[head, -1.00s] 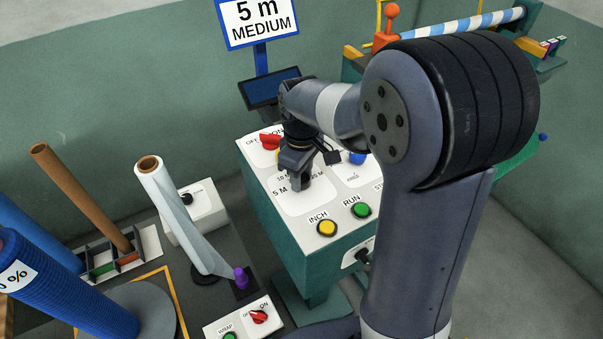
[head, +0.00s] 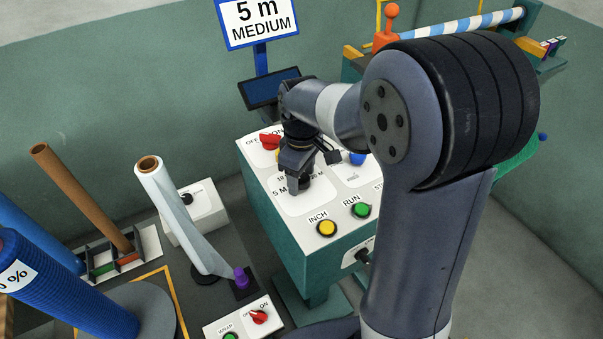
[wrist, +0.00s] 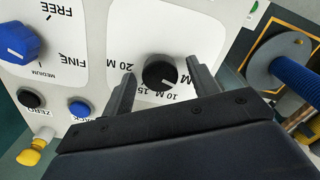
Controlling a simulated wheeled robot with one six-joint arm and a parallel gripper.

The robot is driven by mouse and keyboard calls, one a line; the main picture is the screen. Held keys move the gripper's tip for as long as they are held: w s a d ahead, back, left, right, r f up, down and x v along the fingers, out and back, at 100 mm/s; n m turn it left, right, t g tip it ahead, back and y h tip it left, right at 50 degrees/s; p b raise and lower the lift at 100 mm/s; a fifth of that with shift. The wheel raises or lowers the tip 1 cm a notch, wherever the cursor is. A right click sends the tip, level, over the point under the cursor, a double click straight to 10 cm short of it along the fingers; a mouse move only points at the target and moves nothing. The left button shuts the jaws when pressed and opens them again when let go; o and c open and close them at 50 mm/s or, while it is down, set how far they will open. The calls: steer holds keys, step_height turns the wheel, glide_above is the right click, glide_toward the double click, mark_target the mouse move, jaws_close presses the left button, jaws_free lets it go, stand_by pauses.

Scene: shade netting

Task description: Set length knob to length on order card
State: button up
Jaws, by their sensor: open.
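The order card (head: 258,20) on a blue post reads "5 m MEDIUM". The black length knob (wrist: 160,72) sits on a white dial plate on the machine's panel; labels 20 M, 15 and 10 M show around it, partly hidden. My gripper (head: 299,183) is over this dial in the head view, where 5 M shows to its left. In the wrist view my gripper (wrist: 161,82) is open, one finger on each side of the knob. Whether the fingers touch it I cannot tell. The knob's exact pointer setting is hard to read.
A blue knob (wrist: 18,42) with FREE, FINE and MEDIUM marks is beside the dial. A red switch (head: 270,141), a yellow INCH button (head: 327,228) and a green RUN button (head: 361,210) share the panel. A dark screen (head: 272,88) stands behind it.

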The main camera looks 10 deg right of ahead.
mark_target(302, 178)
steer(key=shift+r, duration=0.1)
step_height(302, 178, up, 11)
steer(key=shift+f+b, duration=0.2)
steer(key=shift+b, duration=0.2)
step_height(302, 178, down, 11)
steer(key=shift+r+p, duration=0.2)
steer(key=shift+p, duration=0.2)
steer(key=shift+f, duration=0.1)
stand_by(0.4)
